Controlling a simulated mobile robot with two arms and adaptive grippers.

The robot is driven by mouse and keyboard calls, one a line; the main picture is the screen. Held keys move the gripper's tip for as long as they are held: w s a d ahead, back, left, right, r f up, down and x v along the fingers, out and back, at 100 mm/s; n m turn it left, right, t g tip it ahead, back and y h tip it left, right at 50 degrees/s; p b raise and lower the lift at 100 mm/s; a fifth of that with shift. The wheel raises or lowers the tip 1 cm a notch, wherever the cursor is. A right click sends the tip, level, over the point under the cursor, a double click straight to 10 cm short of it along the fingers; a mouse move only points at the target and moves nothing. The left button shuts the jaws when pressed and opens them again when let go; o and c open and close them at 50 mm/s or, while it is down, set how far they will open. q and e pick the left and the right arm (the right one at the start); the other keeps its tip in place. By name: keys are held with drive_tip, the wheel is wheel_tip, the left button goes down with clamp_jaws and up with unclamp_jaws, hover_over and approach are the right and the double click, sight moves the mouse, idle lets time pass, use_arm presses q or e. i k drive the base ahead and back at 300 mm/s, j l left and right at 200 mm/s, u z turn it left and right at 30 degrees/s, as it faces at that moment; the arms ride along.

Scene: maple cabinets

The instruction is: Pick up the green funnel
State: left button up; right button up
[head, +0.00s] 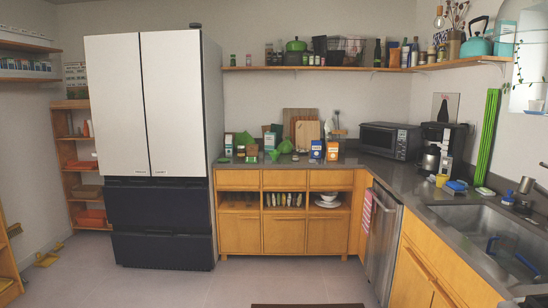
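Small green items stand among boxes and jars on the far counter, left of the cutting boards. One is a wide bright green shape (286,147) that looks like a funnel or bowl. A smaller green piece (274,155) sits just left of it and nearer the counter's front edge. At this distance I cannot tell for sure which one is the green funnel. Neither of my grippers is in view.
The grey counter (350,157) runs above maple cabinets (240,235). A tall white and dark fridge (160,100) stands at left. A microwave (391,141), coffee maker (440,145) and sink (480,225) are at right. Open floor (220,280) lies in front.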

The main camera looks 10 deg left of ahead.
sight(274, 154)
drive_tip(key=i+u, duration=0.15)
drive_tip(key=i, duration=3.45)
